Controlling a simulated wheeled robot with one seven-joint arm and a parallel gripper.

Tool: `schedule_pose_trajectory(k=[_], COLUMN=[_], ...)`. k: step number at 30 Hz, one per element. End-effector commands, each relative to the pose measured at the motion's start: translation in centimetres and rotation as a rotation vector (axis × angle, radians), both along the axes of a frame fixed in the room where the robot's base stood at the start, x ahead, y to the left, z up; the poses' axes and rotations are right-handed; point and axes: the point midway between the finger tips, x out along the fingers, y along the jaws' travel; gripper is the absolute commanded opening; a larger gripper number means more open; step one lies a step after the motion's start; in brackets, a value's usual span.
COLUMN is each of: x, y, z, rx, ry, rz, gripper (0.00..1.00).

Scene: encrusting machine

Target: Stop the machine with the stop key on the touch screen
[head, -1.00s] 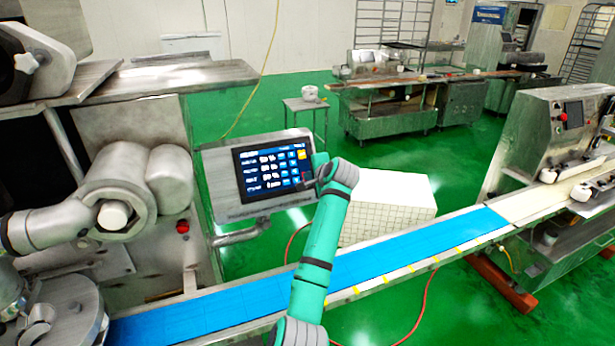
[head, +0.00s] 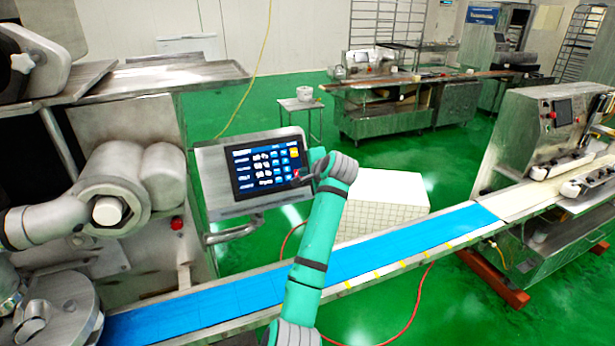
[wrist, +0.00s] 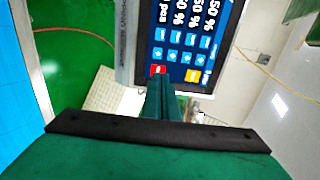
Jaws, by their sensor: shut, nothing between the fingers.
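The touch screen (head: 262,165) is lit dark blue, with rows of text and light-blue keys, in a grey metal panel left of my arm. It also fills the upper middle of the wrist view (wrist: 190,30), turned on its side. A red key (wrist: 158,70) lies at the screen's edge, and a yellow key (wrist: 193,76) is in the corner beside it. The red key also shows in the head view (head: 296,173). My gripper (wrist: 163,80) is shut and empty, its fingertips right at the red key and partly covering it. I cannot tell whether they touch.
A blue conveyor belt (head: 400,248) runs below the panel and under my arm. A white tiled box (head: 385,200) stands behind my arm. A large metal machine (head: 130,120) is close on the left, with a red button (head: 177,223). Green floor lies open behind.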

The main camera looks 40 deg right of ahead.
Motion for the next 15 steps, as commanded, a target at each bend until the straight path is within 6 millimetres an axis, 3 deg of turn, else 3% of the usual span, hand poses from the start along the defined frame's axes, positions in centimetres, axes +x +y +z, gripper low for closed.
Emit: schedule_pose_trajectory(k=[15], x=[-1.5], y=[-1.0], z=[1.1], rx=[0.0], ry=[-0.002], rz=[-0.017], gripper=[0.0])
